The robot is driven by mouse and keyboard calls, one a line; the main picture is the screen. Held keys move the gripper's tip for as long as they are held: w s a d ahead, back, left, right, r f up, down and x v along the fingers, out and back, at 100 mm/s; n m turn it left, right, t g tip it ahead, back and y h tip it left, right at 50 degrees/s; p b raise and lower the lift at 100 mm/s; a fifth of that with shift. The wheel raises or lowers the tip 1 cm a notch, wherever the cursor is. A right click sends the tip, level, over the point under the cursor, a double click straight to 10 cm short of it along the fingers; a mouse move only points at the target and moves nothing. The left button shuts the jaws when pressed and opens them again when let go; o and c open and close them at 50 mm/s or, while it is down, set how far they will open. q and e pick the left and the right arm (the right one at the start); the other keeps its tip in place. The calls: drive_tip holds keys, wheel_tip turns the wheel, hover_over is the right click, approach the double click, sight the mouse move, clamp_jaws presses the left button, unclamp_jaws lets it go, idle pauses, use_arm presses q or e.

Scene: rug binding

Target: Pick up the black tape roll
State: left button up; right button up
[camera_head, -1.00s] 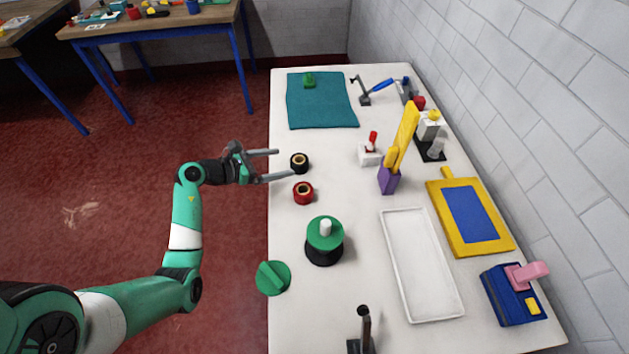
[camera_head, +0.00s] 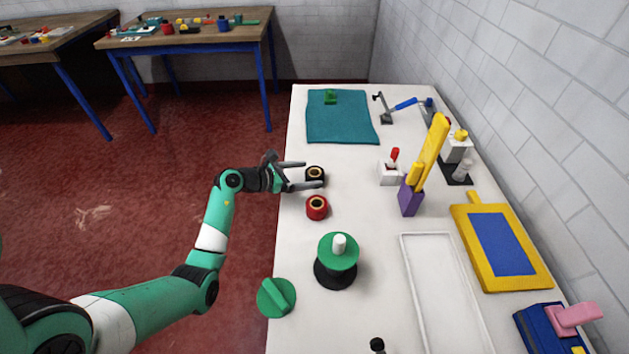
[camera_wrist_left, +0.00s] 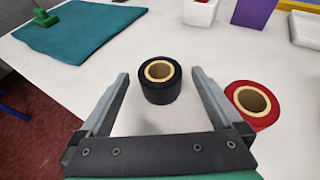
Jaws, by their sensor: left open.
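The black tape roll (camera_head: 315,173) stands on the white table near its left edge, and its tan core faces up. My left gripper (camera_head: 306,175) is open with its fingers pointing right, at the roll. In the left wrist view the black tape roll (camera_wrist_left: 160,82) sits just ahead, in line with the gap between the two fingertips (camera_wrist_left: 160,74), and is not gripped. A red tape roll (camera_head: 317,207) stands just in front of it; in the left wrist view it (camera_wrist_left: 253,105) lies right of the right finger. My right gripper is not in view.
A green-topped spool (camera_head: 338,255) and a green knob-like piece (camera_head: 276,297) stand nearer on the table. A teal cloth (camera_head: 340,118) lies at the back. A white tray (camera_head: 440,290), a purple holder (camera_head: 410,198) and a white block with a red top (camera_head: 391,173) are to the right.

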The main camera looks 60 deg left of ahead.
sight(320, 172)
use_arm(q)
drive_tip(key=b+x, duration=0.1)
drive_tip(key=x, duration=0.2)
drive_tip(key=shift+w+a+f, duration=0.1)
drive_tip(key=shift+w, duration=0.05)
drive_tip(key=c, duration=1.4)
